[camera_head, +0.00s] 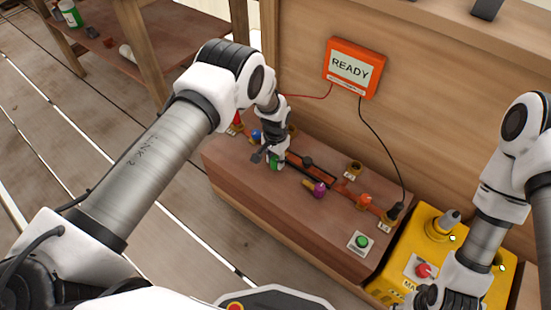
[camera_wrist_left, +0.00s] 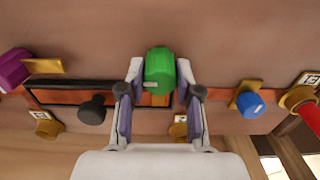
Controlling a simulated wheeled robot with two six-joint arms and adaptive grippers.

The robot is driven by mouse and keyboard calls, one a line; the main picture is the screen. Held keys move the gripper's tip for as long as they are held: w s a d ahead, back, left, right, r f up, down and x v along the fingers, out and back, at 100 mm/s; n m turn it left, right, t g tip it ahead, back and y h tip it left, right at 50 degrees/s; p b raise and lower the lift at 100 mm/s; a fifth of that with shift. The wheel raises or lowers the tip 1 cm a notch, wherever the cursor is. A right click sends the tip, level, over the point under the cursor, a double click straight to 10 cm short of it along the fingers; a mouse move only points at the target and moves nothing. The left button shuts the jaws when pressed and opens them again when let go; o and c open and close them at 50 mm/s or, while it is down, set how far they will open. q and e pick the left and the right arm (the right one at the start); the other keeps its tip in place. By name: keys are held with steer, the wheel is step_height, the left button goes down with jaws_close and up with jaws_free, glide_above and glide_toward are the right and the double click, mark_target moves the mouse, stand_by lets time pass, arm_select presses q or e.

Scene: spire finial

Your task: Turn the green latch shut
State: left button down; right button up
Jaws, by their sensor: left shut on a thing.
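The green latch (camera_head: 276,165) is on the top of the brown box (camera_head: 300,230), with its green knob (camera_wrist_left: 160,72) upright in the left wrist view. My left gripper (camera_head: 272,160) is over it, and its two fingers (camera_wrist_left: 158,80) are closed on both sides of the green knob. The far side of the latch is hidden by my fingers.
A purple latch (camera_head: 319,189) and a blue latch (camera_head: 255,135) flank the green one. A black knob (camera_wrist_left: 92,110) stands close by. A READY display (camera_head: 352,68) hangs behind, with wires. A green button (camera_head: 361,241) and a yellow box (camera_head: 412,270) are at the right.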

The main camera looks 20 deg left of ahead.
mark_target(276, 159)
arm_select(q)
steer(key=c, duration=0.8)
jaws_free()
step_height(276, 159, up, 12)
steer(key=shift+f, duration=0.1)
steer(key=shift+s, duration=0.1)
